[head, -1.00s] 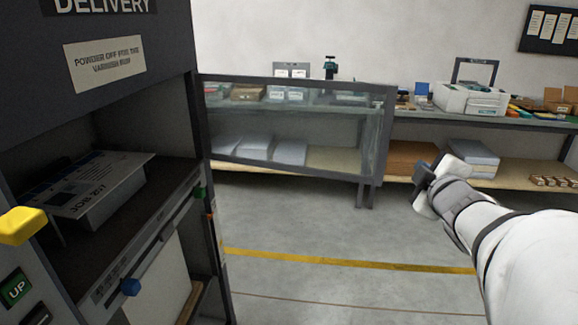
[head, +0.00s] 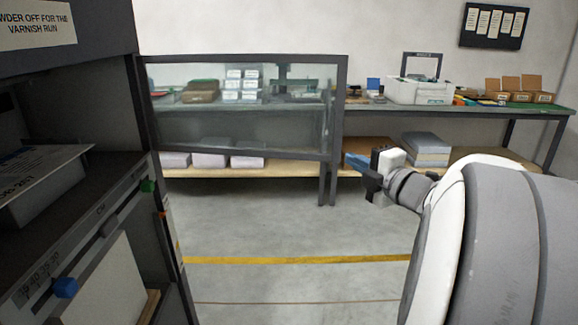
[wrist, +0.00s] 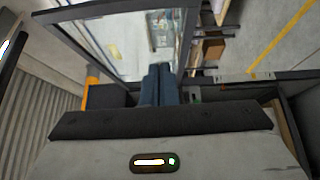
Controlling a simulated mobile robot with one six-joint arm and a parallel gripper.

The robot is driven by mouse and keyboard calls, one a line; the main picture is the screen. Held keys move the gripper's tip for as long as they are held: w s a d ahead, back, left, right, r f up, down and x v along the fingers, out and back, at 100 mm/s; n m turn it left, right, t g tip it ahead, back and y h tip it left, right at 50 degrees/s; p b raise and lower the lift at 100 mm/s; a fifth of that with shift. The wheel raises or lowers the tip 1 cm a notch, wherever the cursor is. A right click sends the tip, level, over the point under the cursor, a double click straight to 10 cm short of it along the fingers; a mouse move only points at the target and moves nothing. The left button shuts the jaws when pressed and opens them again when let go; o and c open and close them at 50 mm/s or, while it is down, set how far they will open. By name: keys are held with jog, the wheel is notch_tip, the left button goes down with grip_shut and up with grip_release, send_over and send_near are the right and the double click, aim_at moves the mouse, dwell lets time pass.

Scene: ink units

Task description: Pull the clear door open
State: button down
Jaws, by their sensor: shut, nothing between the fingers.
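The clear door (head: 240,132) is a see-through pane in a dark grey frame. It stands swung out from the right edge of the dark delivery unit (head: 145,150), and the shelves behind show through it. My gripper (head: 352,160) is to the right of the door's free edge in the head view, with its blue fingers pointing left. In the wrist view the shut fingers (wrist: 157,84) are empty, and the door (wrist: 135,35) spans the upper part of the picture. I cannot tell whether the fingers touch the frame.
A printed sheet stack (head: 40,180) lies inside the unit's open bay. The grey floor with a yellow line (head: 300,260) is clear.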

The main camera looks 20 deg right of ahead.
jog(key=w+d, duration=0.1)
jog(key=w, duration=0.5)
jog(key=shift+w+d, duration=0.15)
